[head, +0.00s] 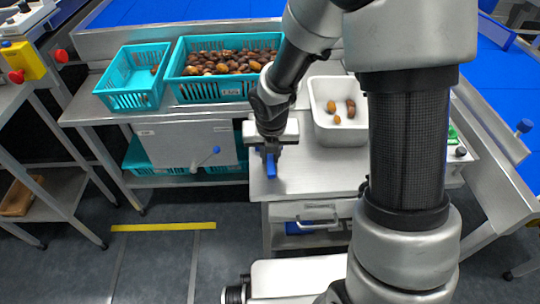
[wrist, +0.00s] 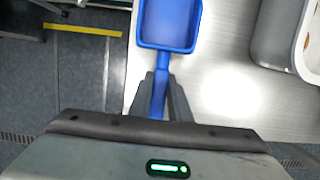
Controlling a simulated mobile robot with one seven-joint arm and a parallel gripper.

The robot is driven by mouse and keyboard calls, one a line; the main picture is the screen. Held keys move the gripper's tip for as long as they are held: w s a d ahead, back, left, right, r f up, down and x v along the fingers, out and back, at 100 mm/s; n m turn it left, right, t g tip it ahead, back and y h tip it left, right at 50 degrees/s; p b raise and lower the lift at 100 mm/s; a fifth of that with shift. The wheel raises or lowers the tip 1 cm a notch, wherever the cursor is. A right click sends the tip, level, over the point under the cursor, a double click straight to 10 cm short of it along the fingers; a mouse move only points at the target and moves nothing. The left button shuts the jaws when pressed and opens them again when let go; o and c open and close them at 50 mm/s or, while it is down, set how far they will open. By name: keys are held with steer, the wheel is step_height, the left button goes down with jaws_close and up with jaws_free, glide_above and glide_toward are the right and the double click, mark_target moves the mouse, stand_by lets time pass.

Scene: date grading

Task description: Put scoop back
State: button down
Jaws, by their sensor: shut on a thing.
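The blue scoop (wrist: 170,24) shows in the wrist view with its square, empty pan at the top and its handle running down between my fingers. My gripper (wrist: 161,98) is shut on the scoop's handle. In the head view my gripper (head: 269,150) points down over the left front part of the metal table (head: 310,172), with a blue part of the scoop (head: 271,167) just below the fingers. The rest of the scoop is hidden by the gripper there. I cannot tell whether the scoop touches the table.
A white tub (head: 322,95) with a few dates stands right of my gripper. A teal crate full of dates (head: 210,90) and a nearly empty teal crate (head: 130,100) stand at the back left. A drawer (head: 312,209) is under the table. My arm hides the right side.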

steer(key=shift+f, duration=0.15)
steer(key=c, duration=1.6)
jaws_free()
steer(key=shift+c, duration=0.2)
